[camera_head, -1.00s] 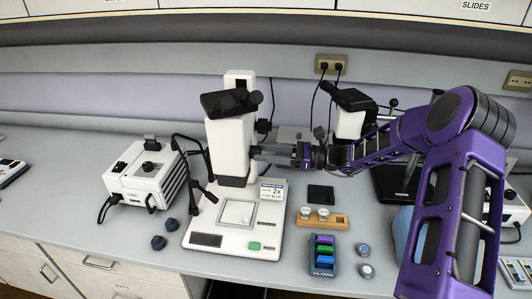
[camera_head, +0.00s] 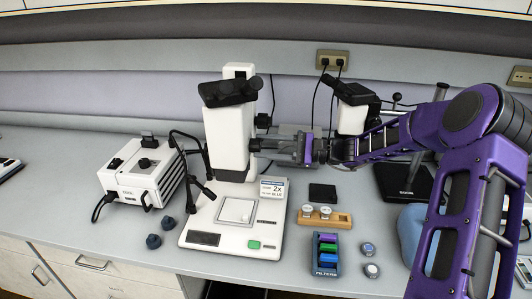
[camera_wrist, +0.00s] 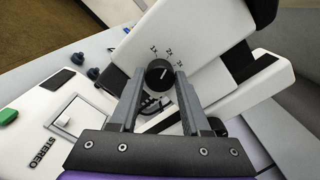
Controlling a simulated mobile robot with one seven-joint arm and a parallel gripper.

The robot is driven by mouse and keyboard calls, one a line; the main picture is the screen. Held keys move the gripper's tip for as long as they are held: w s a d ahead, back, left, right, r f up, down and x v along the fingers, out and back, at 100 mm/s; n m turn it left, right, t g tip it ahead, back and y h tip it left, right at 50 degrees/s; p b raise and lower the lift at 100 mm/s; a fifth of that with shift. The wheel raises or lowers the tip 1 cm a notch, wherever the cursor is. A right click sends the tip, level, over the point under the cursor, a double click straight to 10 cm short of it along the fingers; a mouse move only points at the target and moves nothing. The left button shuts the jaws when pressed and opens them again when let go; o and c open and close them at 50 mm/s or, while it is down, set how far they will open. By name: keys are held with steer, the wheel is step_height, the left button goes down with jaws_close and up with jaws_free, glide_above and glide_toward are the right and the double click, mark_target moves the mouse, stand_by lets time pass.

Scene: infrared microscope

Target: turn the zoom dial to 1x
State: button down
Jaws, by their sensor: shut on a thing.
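The white stereo microscope (camera_head: 229,140) stands at the centre of the bench in the head view. Its black zoom dial (camera_wrist: 159,75) is on the side of the body, with marks 1x, 2x and 3x around it. The dial's white line points up and right, roughly towards the 2x mark. My gripper (camera_wrist: 159,72) has one finger on each side of the dial and is shut on it. In the head view my gripper (camera_head: 260,144) reaches the microscope's right side from the right, and the dial is hidden there.
The base carries a card (camera_head: 273,189) reading 2x and blue. A wooden holder (camera_head: 324,217) and a filter rack (camera_head: 327,254) stand to the right. A white box (camera_head: 142,172) is at left. A second microscope (camera_head: 353,113) stands behind my arm. The black arm (camera_head: 190,170) rises left of the body.

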steer(key=shift+f+n+b, duration=0.1)
steer(key=shift+n+b, duration=2.55)
steer(key=shift+n, duration=1.05)
steer(key=shift+c, duration=1.8)
jaws_free()
steer(key=s+d+p, duration=0.1)
steer(key=s+d, duration=0.2)
steer(key=d, duration=1.4)
steer(key=shift+s, duration=0.2)
